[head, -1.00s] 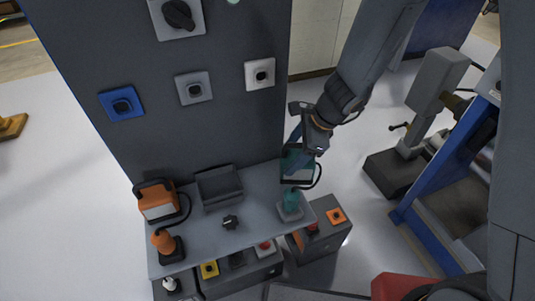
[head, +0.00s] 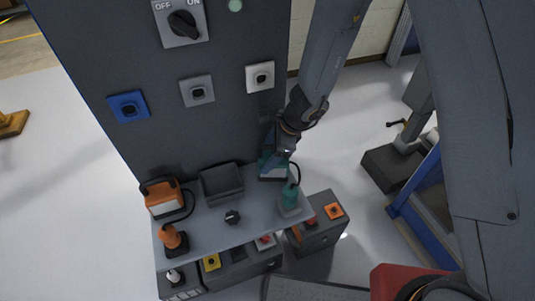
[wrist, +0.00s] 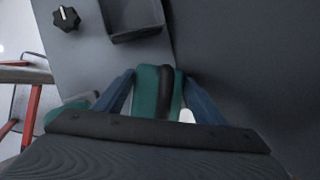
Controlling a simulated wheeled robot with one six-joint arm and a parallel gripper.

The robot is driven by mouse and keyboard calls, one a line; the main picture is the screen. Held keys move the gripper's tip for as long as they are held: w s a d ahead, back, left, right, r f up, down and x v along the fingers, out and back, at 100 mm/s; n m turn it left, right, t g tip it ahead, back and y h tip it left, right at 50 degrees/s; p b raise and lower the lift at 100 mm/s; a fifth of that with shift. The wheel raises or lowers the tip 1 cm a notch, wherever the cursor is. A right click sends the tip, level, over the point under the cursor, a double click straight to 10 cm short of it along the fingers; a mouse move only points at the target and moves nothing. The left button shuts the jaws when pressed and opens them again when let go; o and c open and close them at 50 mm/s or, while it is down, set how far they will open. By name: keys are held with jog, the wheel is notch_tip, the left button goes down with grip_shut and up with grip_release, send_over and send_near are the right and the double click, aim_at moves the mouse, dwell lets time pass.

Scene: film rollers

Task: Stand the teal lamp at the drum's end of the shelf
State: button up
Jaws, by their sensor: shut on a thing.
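The teal lamp (head: 272,168) is at the right back part of the grey shelf (head: 215,222), near the dark wall panel. My gripper (head: 277,152) is above it and shut on it. In the wrist view, the blue fingers of my gripper (wrist: 158,88) lie on both sides of the teal body and its black handle. I cannot tell whether the lamp touches the shelf. A black cord runs near its right side toward a teal upright piece (head: 290,196) on a grey base at the shelf's right end. I cannot clearly identify the drum.
A dark open tray (head: 222,186) sits left of the lamp, with a black knob (head: 232,217) in front. An orange lamp (head: 160,198) and an orange upright piece (head: 170,237) occupy the left end. Switch boxes stand below. A blue-framed machine (head: 420,205) is at right.

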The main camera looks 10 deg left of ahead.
aim_at(283, 160)
jog(key=o, duration=1.7)
jog(key=shift+o, duration=0.2)
jog(key=shift+r, duration=0.1)
jog(key=w+v, duration=0.1)
jog(key=v, duration=1.1)
jog(key=s+d+r+n+h, duration=0.1)
jog(key=s+d+r+n, duration=0.1)
jog(key=d+n, duration=0.3)
jog(key=s+d+r+n+t+h, duration=0.1)
jog(key=s+d+r+n+h, duration=0.1)
jog(key=d, duration=0.9)
jog(key=s+d+r+n+h, duration=0.1)
jog(key=s+d+r+n, duration=0.2)
jog(key=d+n, duration=0.6)
jog(key=s, duration=0.2)
jog(key=shift+s+r+h+b, duration=0.2)
jog(key=shift+s+h+b, duration=0.1)
jog(key=shift+s+b, duration=0.1)
